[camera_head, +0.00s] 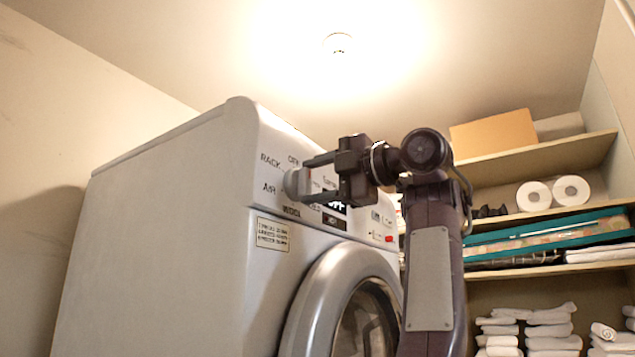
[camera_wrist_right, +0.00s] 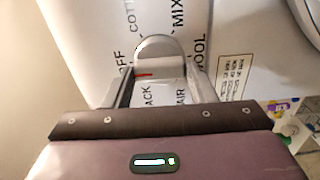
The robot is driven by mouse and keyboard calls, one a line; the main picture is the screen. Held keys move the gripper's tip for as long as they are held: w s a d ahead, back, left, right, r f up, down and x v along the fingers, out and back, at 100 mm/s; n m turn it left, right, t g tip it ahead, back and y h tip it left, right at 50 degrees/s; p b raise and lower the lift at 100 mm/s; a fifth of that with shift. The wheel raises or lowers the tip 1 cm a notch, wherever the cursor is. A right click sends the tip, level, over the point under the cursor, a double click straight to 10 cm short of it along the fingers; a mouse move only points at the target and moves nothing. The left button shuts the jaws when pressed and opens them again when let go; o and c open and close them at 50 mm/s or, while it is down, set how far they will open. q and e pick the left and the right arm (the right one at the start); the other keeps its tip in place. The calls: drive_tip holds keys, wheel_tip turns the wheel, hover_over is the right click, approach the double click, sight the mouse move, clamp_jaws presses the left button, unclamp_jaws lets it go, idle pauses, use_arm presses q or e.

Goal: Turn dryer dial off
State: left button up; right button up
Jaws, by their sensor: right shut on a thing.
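The dryer (camera_head: 180,205) is a large grey-white machine with a round door (camera_head: 345,300) on its front. Its dial (camera_head: 291,182) is a grey round knob at the upper left of the control panel. My right gripper (camera_head: 304,180) is at the dial, shut on it with one finger on each side. In the right wrist view the dial (camera_wrist_right: 158,48) sits between the fingers of my right gripper (camera_wrist_right: 160,78). A red mark on the dial lies toward its left edge, on the side of the OFF label (camera_wrist_right: 122,60). My left gripper is not in view.
Shelves on the right hold towel stacks (camera_head: 552,330), a teal-edged folded item (camera_head: 545,235), two white rolls (camera_head: 552,193) and a cardboard box (camera_head: 493,133). A wall stands on the left. A display and buttons (camera_head: 388,238) lie right of the dial on the panel.

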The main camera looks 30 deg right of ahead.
idle(0.5)
drive_tip(key=o, duration=1)
drive_tip(key=shift+w+d+f, duration=0.1)
drive_tip(key=shift+w, duration=0.05)
drive_tip(key=shift+s+d, duration=0.1)
drive_tip(key=shift+s, duration=0.3)
drive_tip(key=b+v, duration=0.3)
drive_tip(key=v, duration=0.4)
